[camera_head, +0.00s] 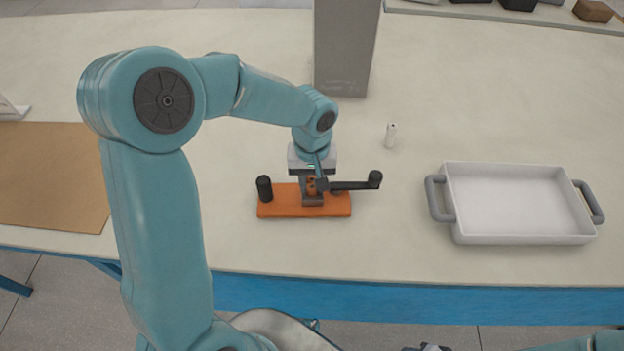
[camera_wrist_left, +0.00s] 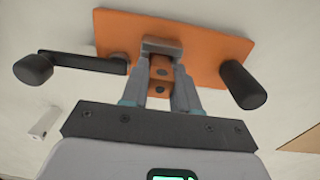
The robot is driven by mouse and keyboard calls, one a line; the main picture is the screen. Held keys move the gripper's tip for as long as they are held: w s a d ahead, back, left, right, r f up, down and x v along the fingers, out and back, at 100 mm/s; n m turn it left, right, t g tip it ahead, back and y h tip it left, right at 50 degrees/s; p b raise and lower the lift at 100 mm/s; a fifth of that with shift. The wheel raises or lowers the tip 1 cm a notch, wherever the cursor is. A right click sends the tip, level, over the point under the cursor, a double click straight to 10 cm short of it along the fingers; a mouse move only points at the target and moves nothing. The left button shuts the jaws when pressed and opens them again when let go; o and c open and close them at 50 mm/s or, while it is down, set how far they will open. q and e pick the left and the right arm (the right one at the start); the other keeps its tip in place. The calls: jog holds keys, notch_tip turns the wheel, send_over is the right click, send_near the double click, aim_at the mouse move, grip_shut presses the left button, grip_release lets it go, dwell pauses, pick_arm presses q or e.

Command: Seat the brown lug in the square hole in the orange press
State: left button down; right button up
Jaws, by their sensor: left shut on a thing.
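The orange press (camera_head: 335,205) stands on the table with an orange base plate, a dark knob post at its left end and a dark crank arm reaching right. The press also fills the top of the left wrist view (camera_wrist_left: 215,48), with a grey block at its middle. My left gripper (camera_head: 312,188) points down over the middle of the press. It is shut on a small brown lug (camera_wrist_left: 160,72) with dark round marks, held between the fingers close to the grey block. The square hole is hidden, so I cannot tell whether the lug is in it. My right gripper does not show.
A white tray (camera_head: 450,232) with grey handles stands at the right. A tall grey box (camera_head: 345,50) stands at the back. A brown mat (camera_head: 50,175) lies at the left. The table between press and tray is clear.

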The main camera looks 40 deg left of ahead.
aim_at(312, 179)
pick_arm(q)
jog(key=shift+f, duration=0.25)
jog(key=c, duration=0.8)
grip_release()
jog(key=shift+w+r, duration=0.1)
jog(key=shift+c, duration=0.2)
jog(key=shift+r, duration=0.15)
jog(key=shift+r, duration=0.25)
notch_tip(312, 179, up, 12)
jog(key=shift+f+p, duration=0.25)
jog(key=shift+p, duration=0.1)
